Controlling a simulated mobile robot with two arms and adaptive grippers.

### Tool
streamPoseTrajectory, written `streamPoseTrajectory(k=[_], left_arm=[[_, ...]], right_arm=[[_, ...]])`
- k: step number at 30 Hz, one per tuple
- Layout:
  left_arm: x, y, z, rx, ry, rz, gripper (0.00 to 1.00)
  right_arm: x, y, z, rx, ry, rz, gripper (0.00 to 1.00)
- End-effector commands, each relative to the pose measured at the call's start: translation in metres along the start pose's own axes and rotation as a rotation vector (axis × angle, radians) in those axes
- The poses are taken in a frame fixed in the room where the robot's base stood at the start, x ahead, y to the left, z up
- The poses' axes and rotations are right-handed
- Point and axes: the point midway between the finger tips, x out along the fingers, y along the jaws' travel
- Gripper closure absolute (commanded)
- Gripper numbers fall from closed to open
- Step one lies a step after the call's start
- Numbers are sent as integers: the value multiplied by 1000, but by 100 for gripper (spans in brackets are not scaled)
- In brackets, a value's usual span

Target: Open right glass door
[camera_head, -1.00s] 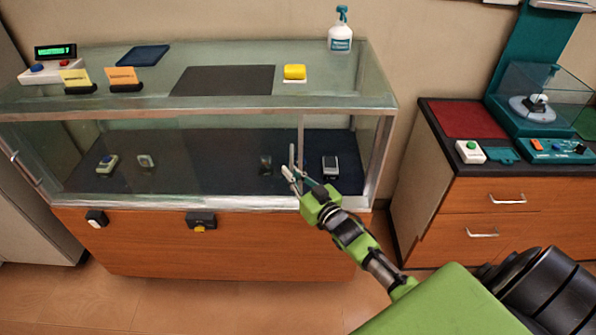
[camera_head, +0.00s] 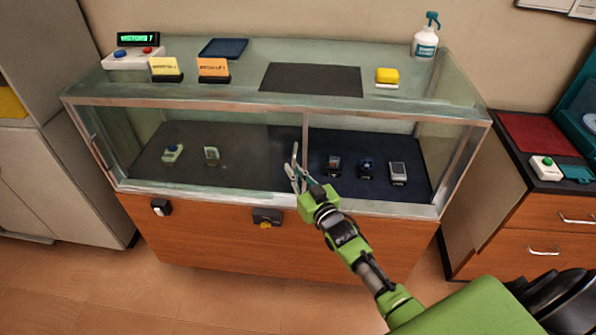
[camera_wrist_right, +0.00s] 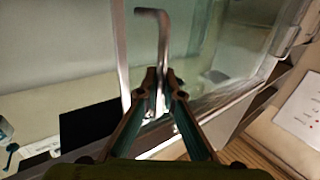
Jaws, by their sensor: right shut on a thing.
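The glass display case (camera_head: 150,192) stands ahead of me, with a metal frame and a wooden base. The right glass door shows by its upright edge (camera_head: 305,125) near the middle of the case front. To the right of this edge the front looks clear of glass, and the left part looks greyer. My right gripper (camera_head: 293,170) is at that edge, shut on the door handle (camera_wrist_right: 160,45), a bent metal bar. In the wrist view the fingertips (camera_wrist_right: 160,85) close around its lower part. My left gripper is not in view.
Several small devices, such as a grey one (camera_head: 398,172), stand inside on a dark mat. A spray bottle (camera_head: 425,38), a yellow block (camera_head: 387,76) and cards (camera_head: 214,68) stand on top. A lock box (camera_head: 267,217) sits on the wooden front. A drawer cabinet (camera_head: 520,215) stands at right.

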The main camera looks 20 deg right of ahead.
Motion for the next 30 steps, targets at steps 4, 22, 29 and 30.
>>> streamPoseTrajectory(k=[4, 22, 29, 30], left_arm=[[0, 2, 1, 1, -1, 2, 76], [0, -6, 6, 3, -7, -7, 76], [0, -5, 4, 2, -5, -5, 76], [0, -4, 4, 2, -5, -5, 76]], right_arm=[[0, -1, 0, 0, 0, -1, 100], [0, 0, 0, 0, 0, 0, 76], [-25, 0, 2, -1, -2, 0, 76], [-33, 0, 2, -1, -2, 0, 76]])
